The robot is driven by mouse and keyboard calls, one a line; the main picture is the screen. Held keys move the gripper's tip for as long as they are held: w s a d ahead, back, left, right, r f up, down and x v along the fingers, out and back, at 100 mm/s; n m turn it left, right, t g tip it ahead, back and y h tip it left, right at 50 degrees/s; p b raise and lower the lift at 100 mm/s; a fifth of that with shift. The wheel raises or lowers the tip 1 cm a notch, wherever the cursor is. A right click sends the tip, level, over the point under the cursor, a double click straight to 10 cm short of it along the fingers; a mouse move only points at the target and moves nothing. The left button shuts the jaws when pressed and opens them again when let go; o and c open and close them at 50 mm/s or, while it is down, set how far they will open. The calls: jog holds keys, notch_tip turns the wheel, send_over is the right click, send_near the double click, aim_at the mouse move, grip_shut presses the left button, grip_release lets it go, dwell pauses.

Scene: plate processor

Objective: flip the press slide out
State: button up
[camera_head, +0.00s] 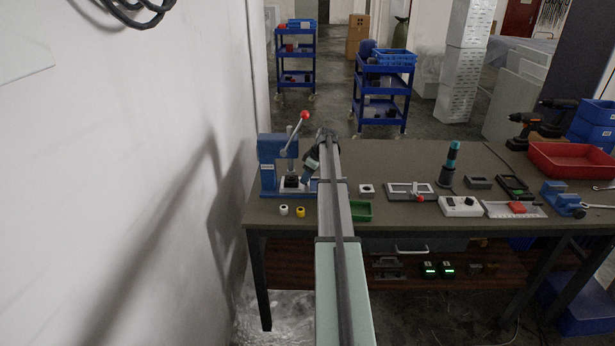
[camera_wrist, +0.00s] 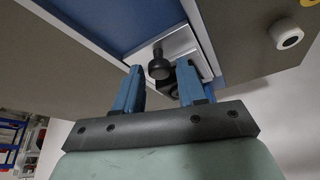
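The blue press (camera_head: 268,165) stands at the left end of the bench, its lever raised with a red ball (camera_head: 304,115) on top. In the wrist view, the press's silver slide plate (camera_wrist: 176,44) sits in the blue base (camera_wrist: 125,22) and carries a black knob (camera_wrist: 159,68). My gripper (camera_wrist: 160,66) is at the slide, its two blue fingers apart. The knob shows in the gap between the fingertips, with space visible on both sides. I cannot tell how deep it lies between them. In the head view, my arm partly covers the press's right side.
A white cap (camera_head: 284,211) and a yellow cap (camera_head: 300,212) stand in front of the press. A green tray (camera_head: 361,211) lies right of my arm. The wall (camera_head: 120,180) is close on the left. Several fixtures and tools fill the bench to the right.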

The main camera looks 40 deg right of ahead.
grip_shut()
dwell(0.3)
jog(key=s+d, duration=1)
jog(key=shift+s+d, duration=0.1)
jog(key=shift+d, duration=0.05)
jog(key=shift+c, duration=0.5)
grip_release()
jog(key=shift+s+d, duration=0.1)
jog(key=o, duration=0.3)
jog(key=shift+o, duration=0.2)
jog(key=v, duration=1.3)
jog(key=shift+r, duration=0.4)
